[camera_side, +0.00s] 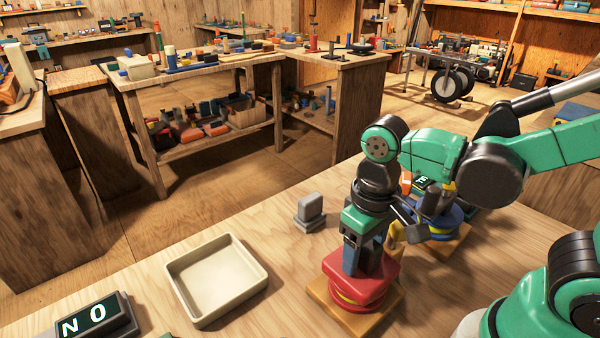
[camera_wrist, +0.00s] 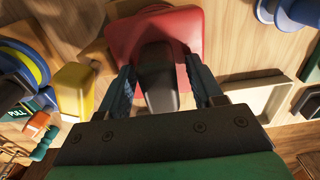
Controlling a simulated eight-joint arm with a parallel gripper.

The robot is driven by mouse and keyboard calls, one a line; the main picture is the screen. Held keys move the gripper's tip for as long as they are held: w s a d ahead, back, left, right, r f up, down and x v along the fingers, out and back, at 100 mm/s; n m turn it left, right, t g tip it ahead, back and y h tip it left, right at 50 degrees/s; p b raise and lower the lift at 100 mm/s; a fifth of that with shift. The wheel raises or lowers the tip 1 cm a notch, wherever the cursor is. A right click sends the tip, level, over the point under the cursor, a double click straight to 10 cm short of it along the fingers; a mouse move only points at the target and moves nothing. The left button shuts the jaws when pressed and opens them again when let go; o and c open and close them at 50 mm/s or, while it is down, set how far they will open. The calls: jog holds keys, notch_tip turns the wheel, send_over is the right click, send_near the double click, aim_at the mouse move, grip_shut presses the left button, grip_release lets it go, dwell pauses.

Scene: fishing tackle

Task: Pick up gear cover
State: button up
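A red cover (camera_side: 378,275) sits over a yellow and red round body on a wooden base (camera_side: 340,312) at the front of the bench. The task's gear cover appears to be this red part. In the wrist view the red cover (camera_wrist: 125,35) shows beyond my fingers, with a dark grey upright block (camera_wrist: 158,85) on it. My gripper (camera_side: 362,255) points down over the cover. In the wrist view my gripper (camera_wrist: 160,72) has a finger on each side of the grey block, with narrow gaps visible. Contact low down is hidden.
A blue reel-like part (camera_side: 445,220) with a yellow piece (camera_side: 414,233) stands close behind to the right. A grey block (camera_side: 311,210) stands to the left behind. Bare bench lies between tray and cover.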

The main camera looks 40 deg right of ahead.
grip_shut()
